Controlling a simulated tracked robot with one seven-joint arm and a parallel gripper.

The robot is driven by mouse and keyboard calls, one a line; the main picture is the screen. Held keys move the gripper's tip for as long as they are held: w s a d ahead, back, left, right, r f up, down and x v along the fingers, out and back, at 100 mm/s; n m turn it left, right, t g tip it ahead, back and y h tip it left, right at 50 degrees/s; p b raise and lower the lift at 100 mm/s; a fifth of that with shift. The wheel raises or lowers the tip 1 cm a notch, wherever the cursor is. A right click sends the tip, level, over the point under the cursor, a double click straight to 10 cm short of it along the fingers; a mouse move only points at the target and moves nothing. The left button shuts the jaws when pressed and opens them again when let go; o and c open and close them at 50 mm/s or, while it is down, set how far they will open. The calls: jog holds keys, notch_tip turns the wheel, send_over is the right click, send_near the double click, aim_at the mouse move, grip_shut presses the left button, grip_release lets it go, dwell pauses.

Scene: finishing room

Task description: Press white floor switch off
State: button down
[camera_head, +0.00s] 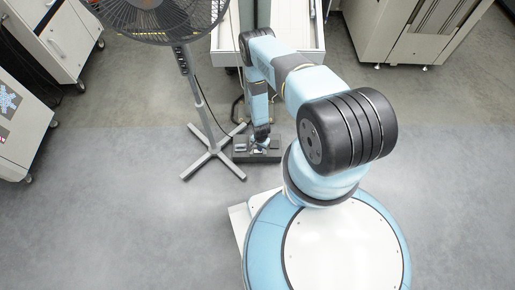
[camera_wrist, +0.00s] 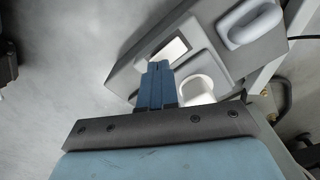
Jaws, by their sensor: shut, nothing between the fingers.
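A dark grey box (camera_head: 272,155) lies on the floor beside the fan's base in the head view. In the wrist view the grey box (camera_wrist: 125,77) carries a white square pad (camera_wrist: 171,50) in a recess and a rounded white part (camera_wrist: 198,88). I cannot tell which of these is the white switch or its on/off state. My gripper (camera_wrist: 158,66) is shut and empty, its blue fingertips at the near edge of the white pad. I cannot tell whether they touch it. In the head view my gripper (camera_head: 260,143) is over the box, small and partly hidden by my arm.
A pedestal fan (camera_head: 190,70) stands left of the box, its crossed grey base (camera_head: 213,150) close by. A light grey loop handle (camera_wrist: 262,25) rises from the box. White cabinets (camera_head: 65,38) stand at left, another cabinet (camera_head: 385,35) at back right. Open floor lies at left front.

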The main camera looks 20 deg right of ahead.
jog(key=shift+f, duration=0.65)
dwell(0.4)
jog(key=shift+r, duration=3.5)
